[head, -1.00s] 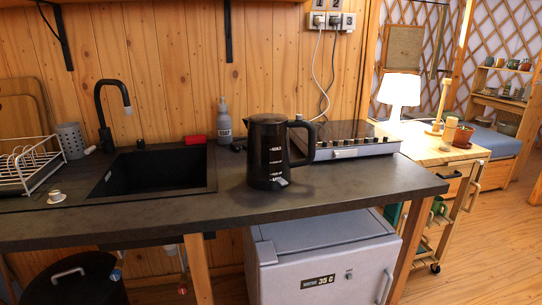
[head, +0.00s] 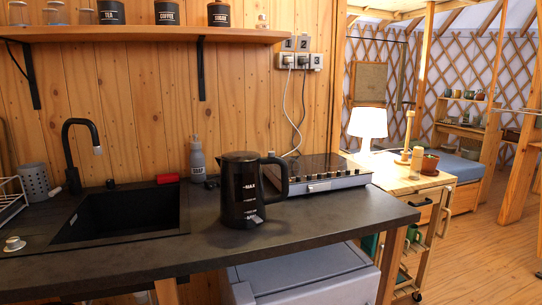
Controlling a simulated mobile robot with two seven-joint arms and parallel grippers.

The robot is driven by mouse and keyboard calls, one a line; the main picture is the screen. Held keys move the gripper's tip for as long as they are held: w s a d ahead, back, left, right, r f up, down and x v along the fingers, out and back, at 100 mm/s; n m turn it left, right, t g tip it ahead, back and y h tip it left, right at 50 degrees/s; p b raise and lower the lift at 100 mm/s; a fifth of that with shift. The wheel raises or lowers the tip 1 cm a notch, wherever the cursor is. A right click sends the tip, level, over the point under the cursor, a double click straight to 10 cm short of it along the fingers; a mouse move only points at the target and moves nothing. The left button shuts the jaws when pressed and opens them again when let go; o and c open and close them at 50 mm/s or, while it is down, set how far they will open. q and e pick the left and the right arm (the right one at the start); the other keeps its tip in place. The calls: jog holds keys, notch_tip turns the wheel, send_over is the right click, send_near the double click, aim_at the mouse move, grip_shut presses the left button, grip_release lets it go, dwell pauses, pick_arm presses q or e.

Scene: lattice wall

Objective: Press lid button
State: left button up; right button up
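A black kettle (head: 238,192) with a lid, a handle on its right side and white level marks stands upright on the dark countertop (head: 330,219). It is right of the sink and left of the stove. Its lid (head: 238,156) looks closed; a button on the lid is too small to make out. Neither of my grippers shows in the head view.
A black sink (head: 118,215) with a tap is at the left, with a soap bottle (head: 198,160) and red sponge (head: 168,178) behind. A stove (head: 318,174) stands close to the kettle's right. A shelf (head: 150,34) with canisters hangs above.

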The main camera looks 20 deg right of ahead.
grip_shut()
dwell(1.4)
